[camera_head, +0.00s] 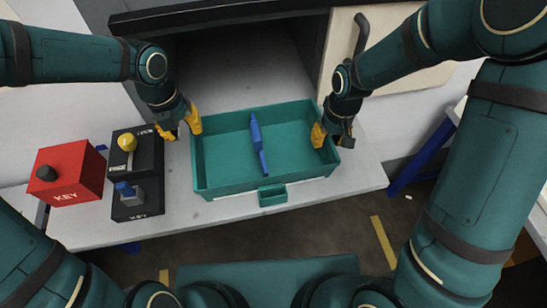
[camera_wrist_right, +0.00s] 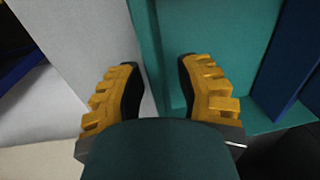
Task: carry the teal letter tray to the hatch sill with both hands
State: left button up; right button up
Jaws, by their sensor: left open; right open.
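The teal letter tray (camera_head: 222,163) sits on a light grey surface (camera_head: 350,175), in front of a dark-framed opening. A blue pen-like object (camera_head: 257,140) lies inside it. My left gripper (camera_head: 182,128) is open at the tray's left wall near the back corner, one finger on each side. My right gripper (camera_head: 331,135) is open at the right wall. In the right wrist view, the tray wall (camera_wrist_right: 150,45) stands between the spread fingers of the right gripper (camera_wrist_right: 160,90), with a gap visible. Whether either gripper touches the tray is unclear.
A red KEY box (camera_head: 75,180) with a dark knob stands at the left. The opening (camera_head: 240,65) behind the tray looks empty. A pale door with a handle (camera_head: 361,35) is at back right.

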jog(key=r, duration=0.7)
jog(key=shift+d+r, duration=0.15)
jog(key=shift+d, duration=0.2)
